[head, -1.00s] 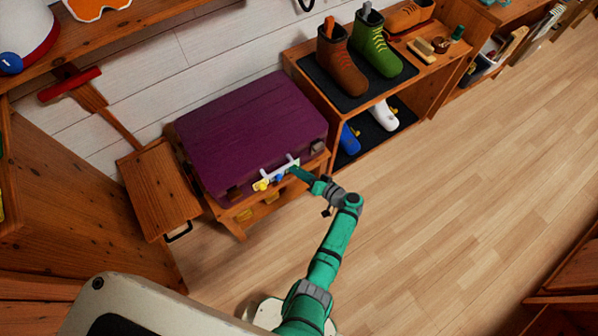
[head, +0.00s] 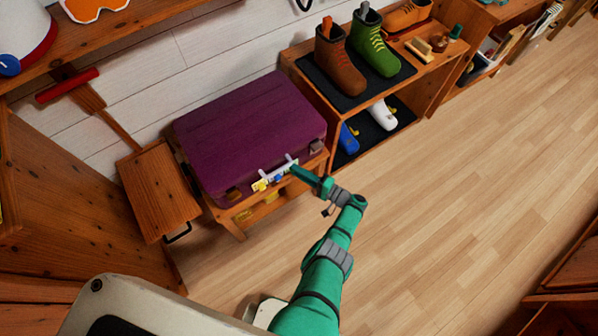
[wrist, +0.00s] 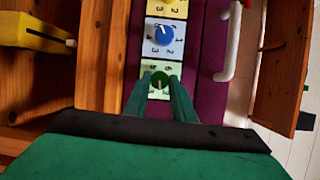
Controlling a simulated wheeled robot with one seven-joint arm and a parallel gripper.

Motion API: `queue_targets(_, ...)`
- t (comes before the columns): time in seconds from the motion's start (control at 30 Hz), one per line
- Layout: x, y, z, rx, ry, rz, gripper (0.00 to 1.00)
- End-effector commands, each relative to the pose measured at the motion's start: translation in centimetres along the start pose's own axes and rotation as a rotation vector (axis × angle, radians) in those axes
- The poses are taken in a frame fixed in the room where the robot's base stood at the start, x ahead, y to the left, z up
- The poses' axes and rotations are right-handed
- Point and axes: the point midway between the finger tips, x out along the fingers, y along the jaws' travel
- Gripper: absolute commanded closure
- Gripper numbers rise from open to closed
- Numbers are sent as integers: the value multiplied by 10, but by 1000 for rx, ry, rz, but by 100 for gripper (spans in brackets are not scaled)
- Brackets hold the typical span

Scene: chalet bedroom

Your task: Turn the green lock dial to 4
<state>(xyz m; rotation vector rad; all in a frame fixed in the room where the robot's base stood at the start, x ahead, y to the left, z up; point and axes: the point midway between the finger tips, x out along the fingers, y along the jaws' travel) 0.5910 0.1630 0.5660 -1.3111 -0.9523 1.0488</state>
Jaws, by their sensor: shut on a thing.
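The purple suitcase (head: 250,130) lies on a wooden stand, with a lock strip on its front face. In the wrist view the green dial (wrist: 160,79) sits on a pale plate with numbers around it. My gripper (wrist: 163,86) is shut on the green dial, one finger on each side of it. The fingers cover part of the plate, so I cannot tell which number the dial points at. The blue dial (wrist: 163,37) is beside it, and a yellow dial (wrist: 168,3) is beyond that. In the head view my gripper (head: 294,169) reaches the right end of the strip.
A white handle (wrist: 232,50) stands out from the suitcase beside the dials. A wooden shelf (head: 425,90) with boots is to the right of the suitcase. The floor (head: 450,220) on the right is clear.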

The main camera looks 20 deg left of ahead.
Motion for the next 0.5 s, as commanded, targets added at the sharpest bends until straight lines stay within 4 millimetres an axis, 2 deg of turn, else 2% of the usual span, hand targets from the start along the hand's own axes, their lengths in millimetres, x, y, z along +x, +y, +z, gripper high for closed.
queue_targets(0.5, -2, 1, -1, 57, 3, -22, 99)
